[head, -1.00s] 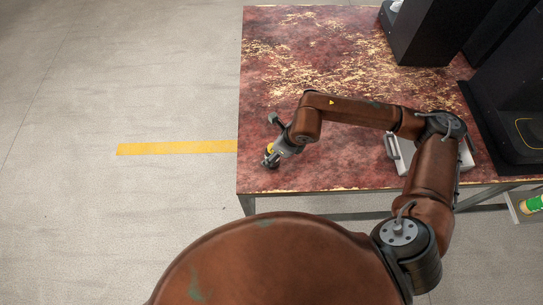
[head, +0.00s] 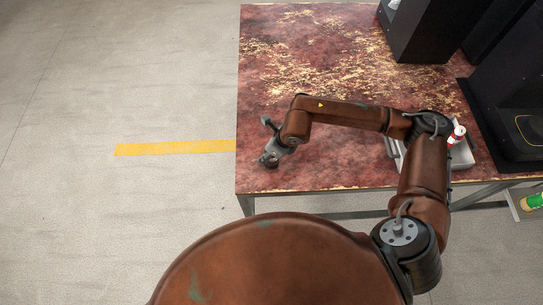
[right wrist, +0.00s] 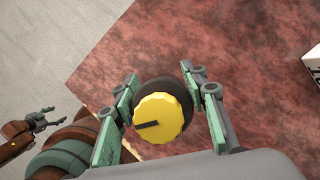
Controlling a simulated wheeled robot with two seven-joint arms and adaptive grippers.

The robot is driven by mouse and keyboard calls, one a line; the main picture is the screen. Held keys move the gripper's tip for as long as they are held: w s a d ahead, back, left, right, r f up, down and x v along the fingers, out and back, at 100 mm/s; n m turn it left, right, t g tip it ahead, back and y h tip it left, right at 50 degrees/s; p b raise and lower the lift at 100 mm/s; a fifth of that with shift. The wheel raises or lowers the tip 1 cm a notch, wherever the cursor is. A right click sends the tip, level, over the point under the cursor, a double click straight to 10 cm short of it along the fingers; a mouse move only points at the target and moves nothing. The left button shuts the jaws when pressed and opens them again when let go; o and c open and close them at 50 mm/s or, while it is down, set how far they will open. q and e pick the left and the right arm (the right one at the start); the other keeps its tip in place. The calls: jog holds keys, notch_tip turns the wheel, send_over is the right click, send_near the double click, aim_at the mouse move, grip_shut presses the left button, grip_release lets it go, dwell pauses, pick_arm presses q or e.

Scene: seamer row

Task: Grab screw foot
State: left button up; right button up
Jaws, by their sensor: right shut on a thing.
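In the right wrist view a screw foot (right wrist: 158,118), with a ridged yellow knob and a dark round part behind it, sits between the two fingers of my right gripper (right wrist: 160,82). The fingers are shut on it from both sides. In the head view my right gripper (head: 270,157) is over the front left corner of the table (head: 320,165); the screw foot is hard to make out there. My left gripper (right wrist: 45,120) shows at the left of the right wrist view, its fingers apart and empty. It is out of the head view.
A pale tray (head: 468,160), partly hidden by my right arm, stands on the right of the table with a white and red item (head: 457,134) in it. Black machines (head: 425,30) stand at the back and right. The table's middle is clear.

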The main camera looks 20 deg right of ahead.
jog(key=c, duration=0.6)
jog(key=shift+c, duration=0.2)
